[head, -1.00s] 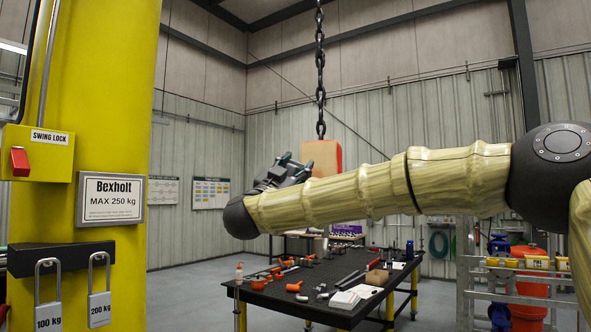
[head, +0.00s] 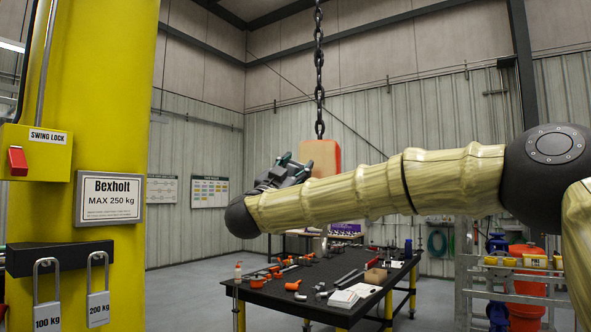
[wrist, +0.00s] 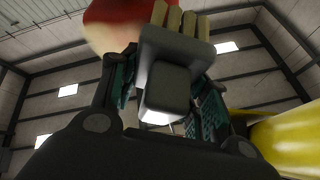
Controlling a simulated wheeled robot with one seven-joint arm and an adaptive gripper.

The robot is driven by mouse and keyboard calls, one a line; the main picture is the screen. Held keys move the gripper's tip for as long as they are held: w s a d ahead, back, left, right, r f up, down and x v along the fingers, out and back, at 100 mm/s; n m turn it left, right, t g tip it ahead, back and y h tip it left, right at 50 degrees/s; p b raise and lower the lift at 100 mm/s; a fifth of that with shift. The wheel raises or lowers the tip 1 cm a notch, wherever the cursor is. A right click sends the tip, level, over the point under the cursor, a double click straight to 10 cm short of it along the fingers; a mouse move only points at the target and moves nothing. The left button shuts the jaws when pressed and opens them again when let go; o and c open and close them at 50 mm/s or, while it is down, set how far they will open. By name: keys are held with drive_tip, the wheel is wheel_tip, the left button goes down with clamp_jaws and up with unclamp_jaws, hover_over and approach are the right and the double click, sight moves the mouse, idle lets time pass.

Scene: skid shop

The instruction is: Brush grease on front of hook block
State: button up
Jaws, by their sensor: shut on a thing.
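The hook block (head: 321,158) is an orange and tan block hanging from a dark chain (head: 319,70) in the middle of the head view. My gripper (head: 284,172) is just left of it and partly overlaps its lower left side. In the wrist view, my gripper (wrist: 168,100) has teal-padded fingers shut on a dark grey brush (wrist: 168,88). Its tan bristles (wrist: 180,20) point to the top of that view. They overlap the edge of a red and cream rounded surface (wrist: 115,25), apparently the hook block. I cannot tell whether they touch it. No grease is clearly visible.
A yellow column (head: 115,140) with a swing lock box (head: 36,153) and hanging weight tags stands at the left. A dark-topped table (head: 270,297) with scattered tools lies below my arm. A metal frame (head: 465,262) and a red bucket (head: 527,283) stand at the right.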

drive_tip(key=shift+w, duration=0.15)
drive_tip(key=shift+d, duration=0.1)
drive_tip(key=shift+s+d+b, duration=0.35)
drive_tip(key=shift+d+b, duration=0.15)
drive_tip(key=shift+d, duration=0.4)
drive_tip(key=shift+s+d+b, duration=0.35)
drive_tip(key=shift+d+b, duration=0.15)
drive_tip(key=shift+d, duration=0.45)
drive_tip(key=shift+s+d+b, duration=0.2)
drive_tip(key=shift+d+b, duration=0.25)
drive_tip(key=shift+d, duration=0.4)
drive_tip(key=shift+s+d+b, duration=0.2)
drive_tip(key=shift+d+b, duration=0.2)
drive_tip(key=shift+d, duration=0.45)
drive_tip(key=shift+r, duration=0.1)
drive_tip(key=shift+w+a+p, duration=0.15)
drive_tip(key=shift+w+a, duration=0.15)
drive_tip(key=shift+a, duration=0.7)
drive_tip(key=shift+w+a+p, duration=0.15)
drive_tip(key=shift+w+a, duration=0.15)
drive_tip(key=shift+a, duration=0.65)
drive_tip(key=shift+a, duration=0.2)
